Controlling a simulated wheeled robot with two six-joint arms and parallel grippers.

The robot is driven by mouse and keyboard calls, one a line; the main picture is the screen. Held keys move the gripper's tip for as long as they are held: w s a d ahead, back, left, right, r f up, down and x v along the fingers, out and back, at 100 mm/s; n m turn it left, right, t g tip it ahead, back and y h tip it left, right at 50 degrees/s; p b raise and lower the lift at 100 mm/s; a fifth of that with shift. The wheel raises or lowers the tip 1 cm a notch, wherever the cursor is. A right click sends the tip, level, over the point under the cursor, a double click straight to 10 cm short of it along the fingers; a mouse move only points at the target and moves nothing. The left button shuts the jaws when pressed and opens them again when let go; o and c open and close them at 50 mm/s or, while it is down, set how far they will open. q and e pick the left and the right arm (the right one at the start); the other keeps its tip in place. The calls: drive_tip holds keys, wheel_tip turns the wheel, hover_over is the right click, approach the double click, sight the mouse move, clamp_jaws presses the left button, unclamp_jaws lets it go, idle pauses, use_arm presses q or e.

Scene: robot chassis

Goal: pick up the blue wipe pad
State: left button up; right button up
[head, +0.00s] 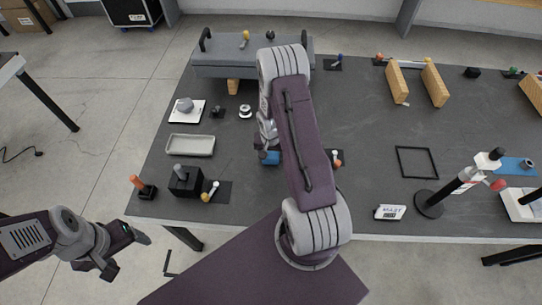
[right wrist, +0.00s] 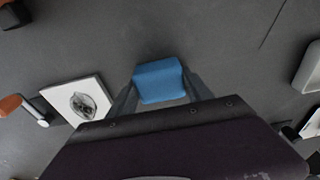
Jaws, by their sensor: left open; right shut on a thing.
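The blue wipe pad (right wrist: 159,82) is a small soft-edged block between the two fingers of my right gripper (right wrist: 160,95) in the right wrist view. The fingers touch its two sides, and the gripper is shut on it. In the head view the blue pad (head: 270,158) shows partly beside my right arm, over the dark table (head: 240,190). I cannot tell whether it is lifted clear of the table. My right arm hides part of the gripper there. My left gripper (head: 125,250) is open and empty, off the table's front left corner.
A grey tray (head: 190,145), a white plate with a grey lump (head: 187,110) and a black block (head: 185,182) stand to the left. A black square frame (head: 417,162) and a microscope-like stand (head: 460,185) are at right.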

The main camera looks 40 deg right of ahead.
sight(273, 153)
drive_tip(key=r, duration=0.4)
drive_tip(key=shift+s+d+r, duration=0.2)
drive_tip(key=shift+d+r, duration=0.1)
drive_tip(key=s+d+r, duration=0.6)
drive_tip(key=s+d, duration=0.1)
drive_tip(key=shift+s+d+r, duration=0.2)
drive_tip(key=shift+s+d, duration=0.15)
drive_tip(key=shift+d, duration=0.05)
drive_tip(key=o, duration=0.6)
drive_tip(key=c, duration=0.5)
drive_tip(key=shift+o, duration=0.2)
